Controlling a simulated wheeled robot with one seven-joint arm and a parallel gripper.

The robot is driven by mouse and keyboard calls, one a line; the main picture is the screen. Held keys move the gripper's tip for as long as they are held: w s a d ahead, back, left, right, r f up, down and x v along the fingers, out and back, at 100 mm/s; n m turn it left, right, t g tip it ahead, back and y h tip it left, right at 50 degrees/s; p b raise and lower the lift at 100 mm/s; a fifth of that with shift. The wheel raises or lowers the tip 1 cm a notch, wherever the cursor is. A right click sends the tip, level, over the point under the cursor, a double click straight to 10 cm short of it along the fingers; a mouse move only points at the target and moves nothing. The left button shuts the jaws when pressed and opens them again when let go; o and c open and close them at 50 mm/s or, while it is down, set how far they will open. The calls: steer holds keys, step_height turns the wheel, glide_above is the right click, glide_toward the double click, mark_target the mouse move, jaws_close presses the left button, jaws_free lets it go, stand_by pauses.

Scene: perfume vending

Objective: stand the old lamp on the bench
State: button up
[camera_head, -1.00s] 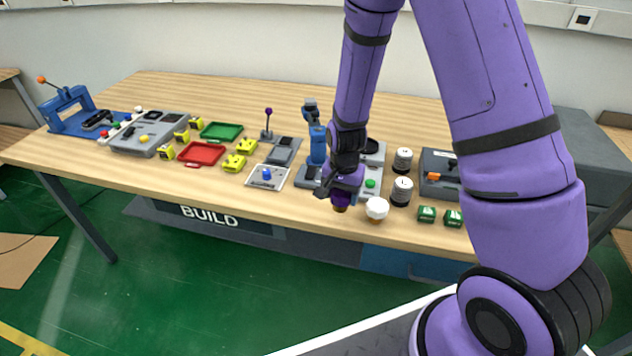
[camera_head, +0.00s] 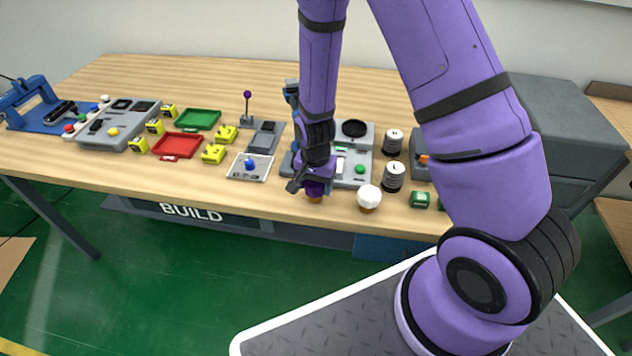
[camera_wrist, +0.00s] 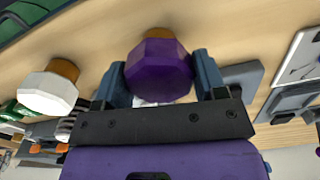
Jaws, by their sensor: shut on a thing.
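A purple faceted lamp (camera_head: 316,189) with an orange base is at the front edge of the wooden bench (camera_head: 220,78). In the wrist view the purple lamp (camera_wrist: 160,72) sits between both fingers. My gripper (camera_wrist: 160,60) is shut on it, around the purple part. My gripper (camera_head: 311,182) partly covers the lamp in the head view. The orange base (camera_wrist: 158,35) points to the bench top; I cannot tell whether it touches. A white faceted lamp (camera_head: 368,196) with an orange base stands upright just right of it. I cannot tell which lamp is called old.
Grey fixtures (camera_head: 354,147) stand behind my gripper. Striped canisters (camera_head: 393,177) and green blocks (camera_head: 420,200) are to the right. A silver plate (camera_head: 250,167), a red tray (camera_head: 177,146) and yellow blocks (camera_head: 213,154) lie left. The bench's back strip is clear.

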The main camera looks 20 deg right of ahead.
steer(key=shift+f, duration=0.1)
steer(key=o, duration=0.9)
steer(key=shift+o, duration=0.2)
step_height(320, 180, up, 23)
steer(key=s+d+n+t, duration=0.1)
steer(key=s+d+n, duration=0.1)
steer(key=s+d+r+n+t, duration=0.2)
steer(key=s+r+n, duration=0.1)
steer(key=s+r, duration=0.6)
steer(key=s+d+r+n+t, duration=0.2)
steer(key=s+r+n, duration=0.1)
steer(key=s+r, duration=0.7)
steer(key=shift+d+n, duration=0.3)
steer(key=shift+d, duration=0.1)
steer(key=shift+s, duration=0.1)
